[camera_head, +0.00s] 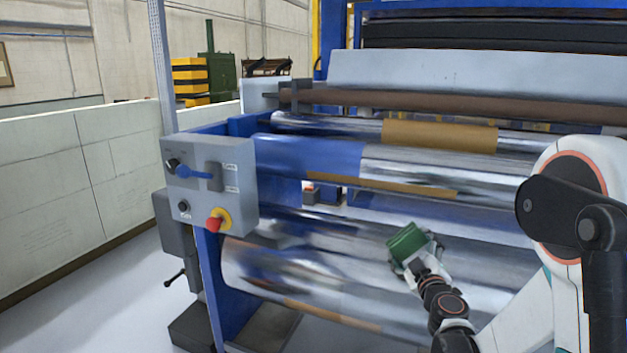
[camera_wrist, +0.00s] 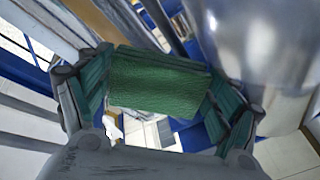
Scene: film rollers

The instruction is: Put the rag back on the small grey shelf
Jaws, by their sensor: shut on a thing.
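The green rag (camera_head: 407,241) is a folded, block-like piece held at the end of my arm in the head view. In the wrist view the rag (camera_wrist: 158,82) fills the space between the two fingers. My gripper (camera_head: 418,256) is shut on it, in front of the lower steel rollers. The gripper also shows in the wrist view (camera_wrist: 160,100), with green finger pads at both sides of the rag. I cannot make out the small grey shelf for sure in either view.
The roller machine (camera_head: 300,155) stands close ahead, its polished rollers (camera_head: 430,170) running across. A grey control box (camera_head: 212,170) with a red stop button (camera_head: 213,224) is at its left end. Small dark items (camera_head: 322,194) sit between the rollers. Clear floor (camera_head: 95,290) lies at left.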

